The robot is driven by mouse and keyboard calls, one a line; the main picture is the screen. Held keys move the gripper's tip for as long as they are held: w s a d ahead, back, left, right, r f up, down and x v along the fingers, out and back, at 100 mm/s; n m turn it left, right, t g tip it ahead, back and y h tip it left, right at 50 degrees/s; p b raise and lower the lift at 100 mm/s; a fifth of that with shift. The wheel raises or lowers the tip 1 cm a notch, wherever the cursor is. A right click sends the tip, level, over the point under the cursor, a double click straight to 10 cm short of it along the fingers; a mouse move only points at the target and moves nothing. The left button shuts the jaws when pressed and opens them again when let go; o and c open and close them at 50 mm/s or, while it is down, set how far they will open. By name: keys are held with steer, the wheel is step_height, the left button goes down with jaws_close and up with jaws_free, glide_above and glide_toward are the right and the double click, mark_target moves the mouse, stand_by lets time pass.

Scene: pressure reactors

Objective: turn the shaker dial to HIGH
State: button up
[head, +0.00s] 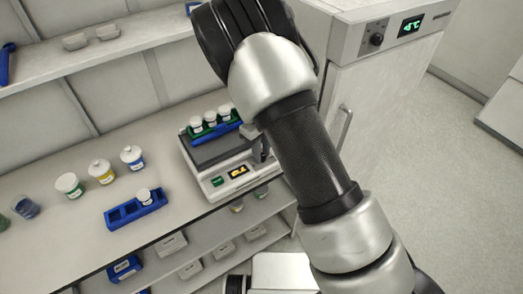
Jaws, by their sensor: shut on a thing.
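The shaker (205,171) is a pale box with a dark top plate on the bench, in the middle of the head view. Its front panel has a green element (217,181) and a small display lit yellow (238,171); the reading is too small to make out. A blue and green rack with several white-capped vials (211,122) sits on top. My gripper (262,151) shows only in part, as a dark piece at the right end of the shaker's front, largely behind my arm. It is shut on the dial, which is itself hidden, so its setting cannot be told.
Several capped jars (101,172) and a blue rack with one vial (137,212) stand on the bench to the left. A shelf (120,50) runs above. A white cabinet (365,90) with a green display stands at right. Open floor lies further right.

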stand_by(0.3)
steer(key=o, duration=1.1)
steer(key=shift+c, duration=0.2)
step_height(320, 180, up, 18)
steer(key=shift+f, duration=0.25)
